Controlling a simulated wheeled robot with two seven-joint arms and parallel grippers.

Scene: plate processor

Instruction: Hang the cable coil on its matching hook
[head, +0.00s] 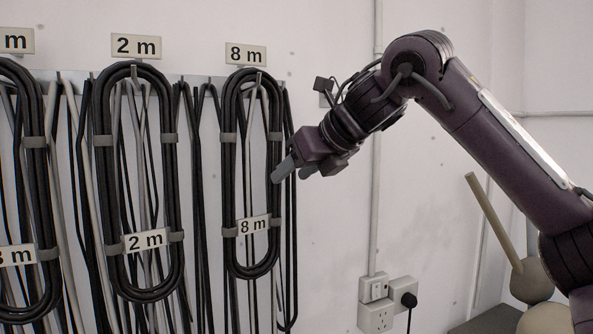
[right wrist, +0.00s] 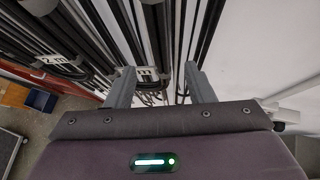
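A black cable coil with an 8 m tag (head: 253,225) hangs at a hook under an 8 m sign (head: 246,54) in the head view. A second coil with a 2 m tag (head: 144,240) hangs under a 2 m sign (head: 136,46). A third coil (head: 36,180), cut by the left edge, bears a tag that seems to read 3 m; its sign's number is cut off. My right gripper (head: 293,171) is at the right side of the 8 m coil. In the right wrist view its fingers (right wrist: 160,86) are apart, with cables beyond them; contact is unclear. My left gripper is out of view.
Loose black and grey cables (head: 205,190) hang between and behind the coils from a wall rail (head: 190,79). Sockets with a plug (head: 376,317) and a vertical conduit (head: 376,200) are on the wall to the right. A blue bin (right wrist: 41,100) stands on the floor.

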